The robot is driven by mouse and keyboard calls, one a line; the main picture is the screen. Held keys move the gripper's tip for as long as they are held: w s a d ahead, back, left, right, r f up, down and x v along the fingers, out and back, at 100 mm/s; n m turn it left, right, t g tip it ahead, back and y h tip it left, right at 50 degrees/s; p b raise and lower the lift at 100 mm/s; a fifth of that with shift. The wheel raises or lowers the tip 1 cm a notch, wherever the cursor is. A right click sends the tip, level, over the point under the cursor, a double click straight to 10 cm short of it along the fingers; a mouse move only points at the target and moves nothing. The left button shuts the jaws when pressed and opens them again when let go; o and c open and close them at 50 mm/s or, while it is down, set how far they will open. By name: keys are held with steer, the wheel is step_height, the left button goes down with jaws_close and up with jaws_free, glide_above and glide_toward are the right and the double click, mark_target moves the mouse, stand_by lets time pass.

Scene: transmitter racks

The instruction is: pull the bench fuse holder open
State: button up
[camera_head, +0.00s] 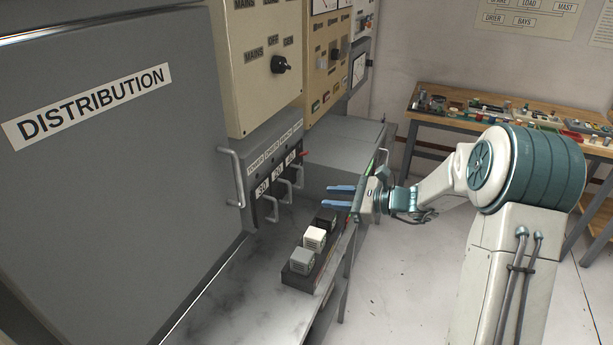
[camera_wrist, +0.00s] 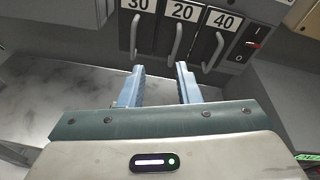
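A dark fuse panel with a row of holders marked 30 (camera_head: 262,190), 20 (camera_head: 278,174) and 40 (camera_head: 291,158) is set in the grey cabinet. Each holder has a grey loop handle; small name labels run above, too small to read surely, so I cannot tell for certain which is the bench one. In the wrist view, the handles under 30 (camera_wrist: 133,36), 20 (camera_wrist: 176,42) and 40 (camera_wrist: 214,52) stand ahead of the fingers. My gripper (camera_head: 327,196) has its blue fingers apart, empty, short of the panel. In the wrist view, its gap (camera_wrist: 161,70) points towards the 20 handle.
A grey bench top (camera_head: 250,285) lies under the panel. A dark strip with a grey block (camera_head: 303,261) and a white block (camera_head: 314,238) stands near its front edge, below my gripper. A large cabinet door handle (camera_head: 233,178) juts out left. A red-marked switch (camera_wrist: 254,44) sits right of 40.

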steer(key=w+d+f+m+t, duration=0.3)
steer(key=w+m+t, duration=0.1)
steer(key=w+m, duration=0.25)
steer(key=r+p+x, duration=0.1)
steer(key=p+x, duration=0.3)
steer(key=x, duration=0.9)
steer(key=shift+w+a+f+n+y, duration=0.2)
steer(key=shift+w+f+n+y, duration=0.05)
steer(key=shift+w+n+y, duration=0.2)
steer(key=shift+c, duration=0.3)
jaws_close()
